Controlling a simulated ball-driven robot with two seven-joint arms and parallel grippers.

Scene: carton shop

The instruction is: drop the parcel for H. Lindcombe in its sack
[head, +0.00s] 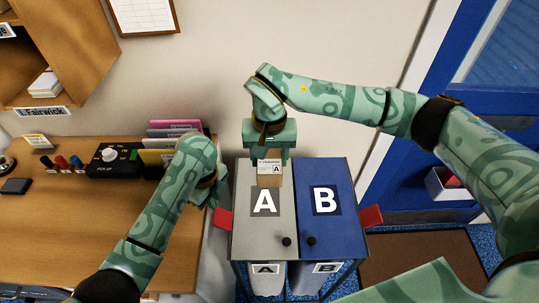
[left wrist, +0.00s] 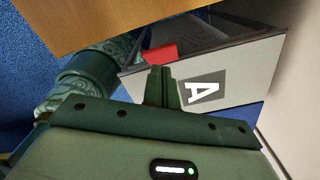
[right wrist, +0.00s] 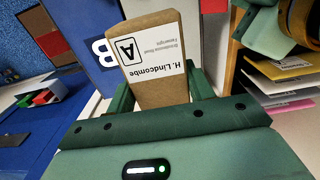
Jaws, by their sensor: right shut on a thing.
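The brown parcel (head: 269,181) is in my right gripper (head: 268,157), above the back of the grey lid marked A. In the right wrist view the parcel (right wrist: 150,88) stands between the fingers, its white label reading H. Lindcombe with a boxed A. The grey A lid (head: 263,228) looks closed, with a black knob near its front; it also shows in the left wrist view (left wrist: 240,70). The pale A sack (head: 266,284) hangs below it, mostly hidden. My left gripper (head: 214,199) is beside the A lid's left edge, near a red tab (head: 224,218); its fingers look together and empty.
The blue B lid (head: 325,228) is right of A, with a red tab (head: 371,215) on its right. The wooden desk (head: 100,240) at left bears a black control box (head: 115,160) and several envelopes (head: 172,130). A wall stands behind; a blue door is at right.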

